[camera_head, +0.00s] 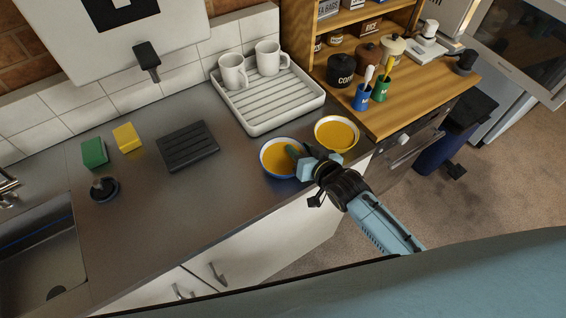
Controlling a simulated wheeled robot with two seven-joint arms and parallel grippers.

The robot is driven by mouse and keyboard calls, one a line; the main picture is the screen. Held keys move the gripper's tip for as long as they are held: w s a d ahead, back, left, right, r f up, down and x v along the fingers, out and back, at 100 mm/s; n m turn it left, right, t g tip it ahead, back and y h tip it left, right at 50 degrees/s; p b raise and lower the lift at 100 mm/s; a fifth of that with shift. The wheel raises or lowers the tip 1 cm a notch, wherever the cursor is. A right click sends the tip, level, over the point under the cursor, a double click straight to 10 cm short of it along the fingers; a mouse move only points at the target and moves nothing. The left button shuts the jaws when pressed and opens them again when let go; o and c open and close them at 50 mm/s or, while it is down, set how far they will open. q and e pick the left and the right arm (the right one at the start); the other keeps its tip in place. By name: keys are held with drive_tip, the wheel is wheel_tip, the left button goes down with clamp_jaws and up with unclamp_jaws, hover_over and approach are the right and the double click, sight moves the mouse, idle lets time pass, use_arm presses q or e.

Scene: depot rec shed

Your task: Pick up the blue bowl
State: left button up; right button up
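My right gripper (299,160) is at the bowl's right rim, with one fingertip showing over the bowl's inside and the light blue finger part at the outer right side. Whether the fingers are closed on the rim cannot be made out. The gripper covers part of the right rim. My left gripper is not in view.
A similar bowl with a yellow rim (337,133) stands close behind right. A white drying rack (262,118) with two mugs is behind. A black ribbed mat (187,146), a green block (94,152) and a yellow sponge (127,136) lie left, near the sink (42,258).

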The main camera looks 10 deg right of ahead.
drive_tip(key=shift+c, duration=0.4)
clamp_jaws()
drive_tip(key=shift+r, duration=0.2)
